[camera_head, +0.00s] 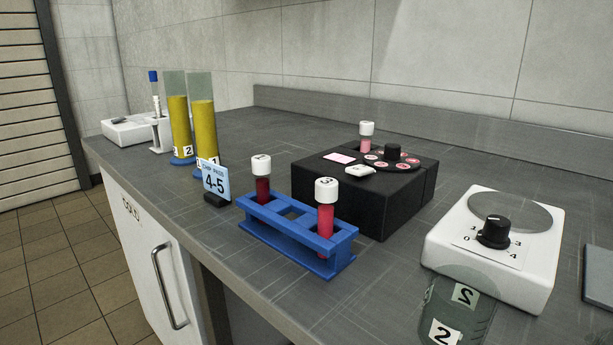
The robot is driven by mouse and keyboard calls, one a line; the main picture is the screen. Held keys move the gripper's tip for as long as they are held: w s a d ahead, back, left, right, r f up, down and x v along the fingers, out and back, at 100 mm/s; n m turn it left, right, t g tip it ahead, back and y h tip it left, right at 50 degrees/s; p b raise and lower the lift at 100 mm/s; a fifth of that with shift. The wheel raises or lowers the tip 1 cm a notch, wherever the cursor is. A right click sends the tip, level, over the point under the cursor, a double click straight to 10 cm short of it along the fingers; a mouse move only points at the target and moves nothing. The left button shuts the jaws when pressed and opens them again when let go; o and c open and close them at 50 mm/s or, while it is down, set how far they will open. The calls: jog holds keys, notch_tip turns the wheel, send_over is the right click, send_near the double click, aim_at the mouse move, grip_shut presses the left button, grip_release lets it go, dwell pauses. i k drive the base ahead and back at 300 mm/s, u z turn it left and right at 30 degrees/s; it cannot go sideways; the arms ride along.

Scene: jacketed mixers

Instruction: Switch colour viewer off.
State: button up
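The colour viewer seems to be the black box (345,200) in the middle of the worktop. A dial with red and pink patches and a black knob (393,151) sits on its top right. A small white switch (360,170) is on the top near the front edge; I cannot tell its position for sure. A pink window (339,158) beside it looks bright. A white-capped tube with pink contents (366,136) stands at the back of the box. My gripper is not in this view.
A blue rack (296,233) with two capped red tubes stands in front of the box. A white mixer with a knob (495,245) and a glass vessel (457,308) are at right.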

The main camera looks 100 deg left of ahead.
aim_at(359, 170)
jog(key=u, duration=4.6)
jog(key=k, duration=0.5)
jog(key=z, duration=1)
jog(key=i, duration=0.5)
jog(key=k, duration=0.5)
jog(key=u, duration=1.4)
jog(key=i, duration=0.35)
